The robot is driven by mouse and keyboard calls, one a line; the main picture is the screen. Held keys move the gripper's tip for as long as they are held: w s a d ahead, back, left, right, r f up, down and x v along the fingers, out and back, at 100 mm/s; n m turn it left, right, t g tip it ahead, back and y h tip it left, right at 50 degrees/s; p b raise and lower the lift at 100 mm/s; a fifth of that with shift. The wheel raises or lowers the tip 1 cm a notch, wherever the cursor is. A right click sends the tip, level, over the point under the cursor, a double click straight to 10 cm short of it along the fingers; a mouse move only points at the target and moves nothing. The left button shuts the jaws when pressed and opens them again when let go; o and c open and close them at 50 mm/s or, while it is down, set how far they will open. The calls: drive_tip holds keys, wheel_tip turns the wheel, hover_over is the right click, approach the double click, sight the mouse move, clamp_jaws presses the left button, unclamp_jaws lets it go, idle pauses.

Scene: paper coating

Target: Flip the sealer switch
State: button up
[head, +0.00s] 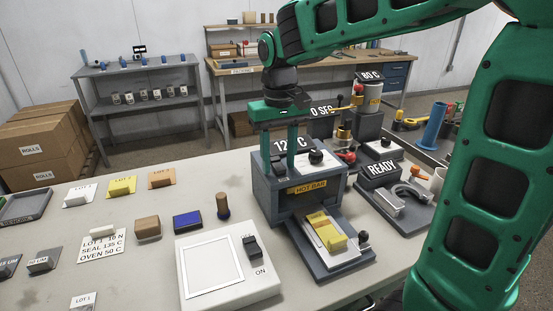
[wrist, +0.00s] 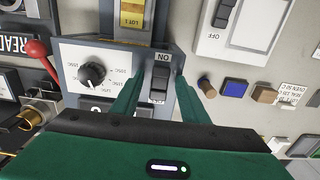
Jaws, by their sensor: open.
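The sealer (head: 268,200) is a blue-grey box labelled HOT BAR with a raised display. Its top is also in the wrist view, with a black dial on a white plate (wrist: 92,74) and a black rocker switch (wrist: 160,80) marked ON. My gripper (head: 280,165) is open and points down over the left part of the sealer top. In the wrist view my gripper (wrist: 160,82) has one green finger on each side of the switch, with nothing held. I cannot tell whether the fingers touch the switch. In the head view the switch is hidden by my gripper.
A yellow-topped packet (head: 326,232) lies on the sealer's front tray. A white panel (head: 205,268) with its own black switch (head: 252,247) is at the front. A READY unit (head: 382,170) stands to the right. A brown peg (head: 222,207) and blue block (head: 187,221) stand left.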

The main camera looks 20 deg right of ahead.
clamp_jaws()
drive_tip(key=shift+w+g, duration=0.4)
drive_tip(key=shift+g, duration=0.75)
drive_tip(key=shift+w+g, duration=0.35)
drive_tip(key=shift+g, duration=0.8)
drive_tip(key=shift+r, duration=0.1)
unclamp_jaws()
